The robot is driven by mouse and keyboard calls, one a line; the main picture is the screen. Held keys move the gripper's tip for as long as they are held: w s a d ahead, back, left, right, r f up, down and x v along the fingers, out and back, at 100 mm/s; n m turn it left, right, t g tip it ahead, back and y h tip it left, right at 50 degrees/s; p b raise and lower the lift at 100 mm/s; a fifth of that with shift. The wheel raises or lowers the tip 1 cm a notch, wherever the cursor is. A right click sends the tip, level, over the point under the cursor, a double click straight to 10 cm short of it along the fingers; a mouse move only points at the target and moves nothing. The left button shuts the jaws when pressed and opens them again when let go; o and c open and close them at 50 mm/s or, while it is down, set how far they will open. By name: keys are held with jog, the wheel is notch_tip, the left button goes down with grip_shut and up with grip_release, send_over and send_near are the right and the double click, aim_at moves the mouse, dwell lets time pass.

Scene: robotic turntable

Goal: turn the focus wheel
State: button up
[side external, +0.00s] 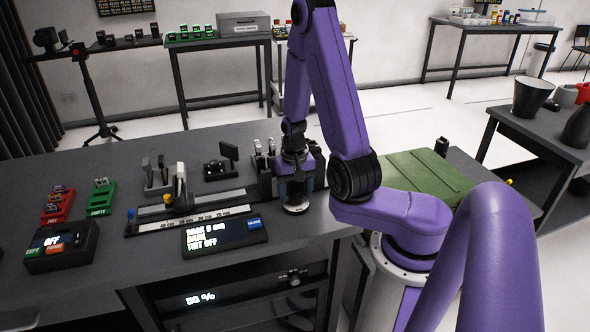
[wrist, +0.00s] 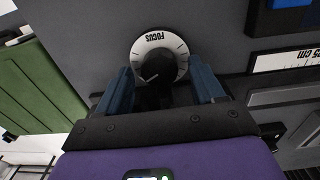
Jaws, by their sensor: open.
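The focus wheel is a dark knob (wrist: 156,73) at the centre of a white dial (wrist: 150,41) marked FOCUS with tick lines, in the wrist view. The dial's edge also shows in the side view (side external: 296,209), low at the table's right front corner. My gripper (wrist: 162,74) is open, with one blue finger on each side of the knob. It points down over the dial in the side view (side external: 297,190). I cannot tell whether the fingers touch the knob. Part of the knob is hidden by my gripper's body.
A display box (side external: 224,235) and a ruler strip (side external: 193,219) marked in cm lie left of the dial. A slide rail and small holders stand behind them. Red (side external: 57,206) and green (side external: 100,198) racks sit further left. A green pad (side external: 418,177) lies to the right.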

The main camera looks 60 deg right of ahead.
notch_tip(320, 180, up, 17)
dwell(0.8)
jog(key=shift+w+a, duration=0.1)
jog(key=shift+a, duration=0.05)
jog(key=s+a+f+n+g+h, duration=0.1)
jog(key=a+f+n+g+h, duration=0.2)
jog(key=a+n, duration=0.4)
jog(key=s+a+f+n+g+h, duration=0.1)
jog(key=s+a+f+n+h, duration=0.1)
jog(key=a+f+n, duration=0.5)
jog(key=n+t+h, duration=0.7)
jog(key=n+t, duration=0.3)
jog(key=n, duration=0.8)
send_near(294, 195)
jog(key=x, duration=0.8)
jog(key=shift+s+d+f, duration=0.15)
jog(key=shift+s+d, duration=0.05)
jog(key=shift+d, duration=0.1)
